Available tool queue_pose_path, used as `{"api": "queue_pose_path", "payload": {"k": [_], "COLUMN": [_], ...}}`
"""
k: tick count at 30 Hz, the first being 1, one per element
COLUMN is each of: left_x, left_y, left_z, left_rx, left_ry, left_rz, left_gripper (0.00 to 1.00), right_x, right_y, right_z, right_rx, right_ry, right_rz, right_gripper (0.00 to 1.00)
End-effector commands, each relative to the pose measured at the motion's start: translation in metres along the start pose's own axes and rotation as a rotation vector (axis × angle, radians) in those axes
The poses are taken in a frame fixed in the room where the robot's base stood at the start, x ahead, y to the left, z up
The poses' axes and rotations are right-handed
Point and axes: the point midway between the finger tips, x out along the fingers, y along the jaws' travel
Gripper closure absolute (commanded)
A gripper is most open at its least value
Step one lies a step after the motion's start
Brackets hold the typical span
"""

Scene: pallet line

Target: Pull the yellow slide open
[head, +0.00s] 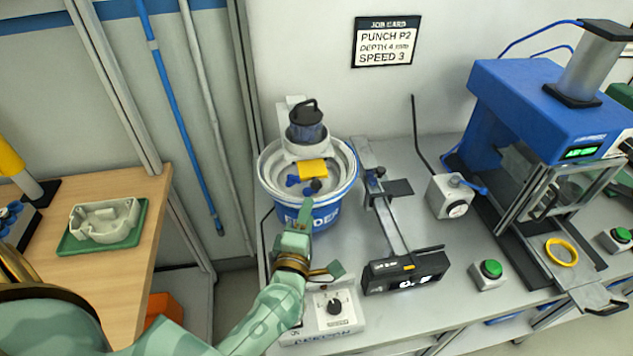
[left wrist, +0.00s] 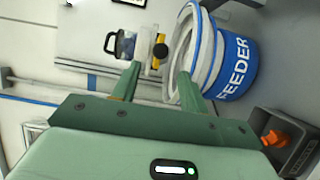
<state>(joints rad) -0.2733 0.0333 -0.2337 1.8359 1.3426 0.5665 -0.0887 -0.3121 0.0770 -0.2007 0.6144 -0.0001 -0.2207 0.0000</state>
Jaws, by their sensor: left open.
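The yellow slide (head: 312,168) is a small yellow block below the black-capped hopper (head: 307,125) over the blue-and-white feeder bowl (head: 325,215). In the left wrist view the yellow slide (left wrist: 161,50) shows just beyond and between my fingertips, beside the white feeder rim (left wrist: 201,50). My left gripper (head: 305,205) is at the near side of the feeder bowl, short of the slide. It is open with nothing between its fingers (left wrist: 155,73). Whether a finger touches the bowl rim, I cannot tell. My right gripper is not in view.
A controller box with a dial (head: 333,308) stands below my left wrist. A rail (head: 390,215) with a black display unit (head: 405,272) is right of the feeder. The blue press (head: 530,105) stands further right. A wooden table (head: 125,260) with a green tray (head: 75,243) is at left.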

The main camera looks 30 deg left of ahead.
Motion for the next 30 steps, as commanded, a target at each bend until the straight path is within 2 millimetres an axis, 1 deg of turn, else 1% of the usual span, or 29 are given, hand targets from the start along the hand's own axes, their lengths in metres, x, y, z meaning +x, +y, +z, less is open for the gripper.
{"api": "queue_pose_path", "payload": {"k": [1,6,9,12,17,24,25,26,27,29,30], "left_x": [0.014,0.055,0.073,0.086,0.096,0.097,0.097,0.097,0.097,0.097,0.097], "left_y": [0.002,0.000,0.000,-0.001,0.000,0.000,0.000,0.000,0.000,0.000,0.000], "left_z": [0.000,0.000,0.000,0.000,0.000,0.000,0.000,0.000,0.000,0.000,0.000], "left_rx": [0.001,0.001,0.001,0.002,0.002,0.002,0.002,0.002,0.002,0.002,0.002], "left_ry": [0.001,0.001,0.000,0.000,0.000,0.000,0.000,0.000,0.000,0.000,0.000], "left_rz": [0.004,0.002,0.002,0.001,0.000,0.000,0.000,0.000,0.000,0.000,0.000], "left_gripper": [0.56,0.56,0.56,0.56,0.56,0.56,0.59,0.67,0.79,0.95,1.00], "right_x": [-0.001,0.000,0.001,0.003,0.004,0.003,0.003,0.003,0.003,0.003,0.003], "right_y": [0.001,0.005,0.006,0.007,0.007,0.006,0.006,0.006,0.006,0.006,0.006], "right_z": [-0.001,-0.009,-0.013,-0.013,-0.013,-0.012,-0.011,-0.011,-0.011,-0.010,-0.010], "right_rx": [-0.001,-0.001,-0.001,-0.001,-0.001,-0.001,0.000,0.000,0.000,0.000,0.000], "right_ry": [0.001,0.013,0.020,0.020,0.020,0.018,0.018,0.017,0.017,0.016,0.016], "right_rz": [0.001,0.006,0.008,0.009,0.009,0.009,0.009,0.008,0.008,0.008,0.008], "right_gripper": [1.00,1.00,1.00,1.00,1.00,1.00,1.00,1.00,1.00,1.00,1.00]}}
